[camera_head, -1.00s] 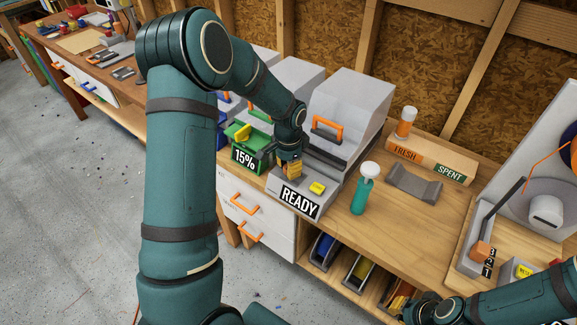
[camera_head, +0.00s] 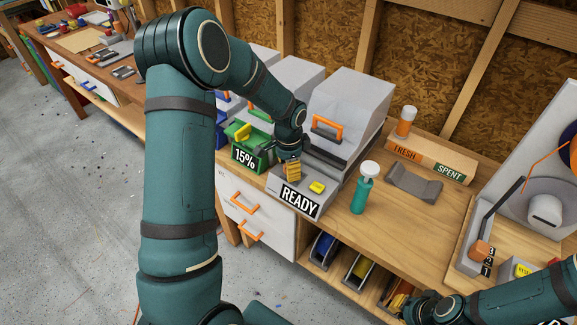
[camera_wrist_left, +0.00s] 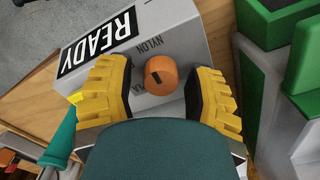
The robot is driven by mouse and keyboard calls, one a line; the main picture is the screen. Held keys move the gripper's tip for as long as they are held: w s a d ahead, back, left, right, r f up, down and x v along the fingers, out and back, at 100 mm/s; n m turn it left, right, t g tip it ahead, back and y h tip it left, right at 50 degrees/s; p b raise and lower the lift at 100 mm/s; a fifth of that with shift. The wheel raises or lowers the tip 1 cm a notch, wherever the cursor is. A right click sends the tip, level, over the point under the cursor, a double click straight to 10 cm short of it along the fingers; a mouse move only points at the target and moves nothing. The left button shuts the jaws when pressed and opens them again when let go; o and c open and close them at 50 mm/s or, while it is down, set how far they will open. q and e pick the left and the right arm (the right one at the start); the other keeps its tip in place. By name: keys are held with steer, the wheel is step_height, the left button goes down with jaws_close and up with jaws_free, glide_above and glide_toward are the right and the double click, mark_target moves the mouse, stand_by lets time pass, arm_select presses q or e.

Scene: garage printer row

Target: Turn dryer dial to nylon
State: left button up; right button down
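The orange dryer dial (camera_wrist_left: 162,71) shows in the left wrist view on the grey dryer front (camera_wrist_left: 185,30), with a short black mark on its face. The word NYLON is printed just above it; another label beside it is partly hidden. My left gripper (camera_wrist_left: 158,90) has its yellow fingers apart, one on each side of the dial, with visible gaps. In the head view my left gripper (camera_head: 293,172) is over the dryer (camera_head: 315,172) marked READY and hides the dial. My right gripper (camera_head: 412,304) is at the bottom edge, its fingers unclear.
A grey cradle (camera_head: 414,184) and a FRESH/SPENT box (camera_head: 432,158) are further right. Bare bench top lies between.

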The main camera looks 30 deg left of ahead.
arm_select(q)
steer(key=shift+r, duration=0.1)
step_height(320, 180, up, 12)
steer(key=shift+f, duration=0.1)
stand_by(0.6)
stand_by(0.5)
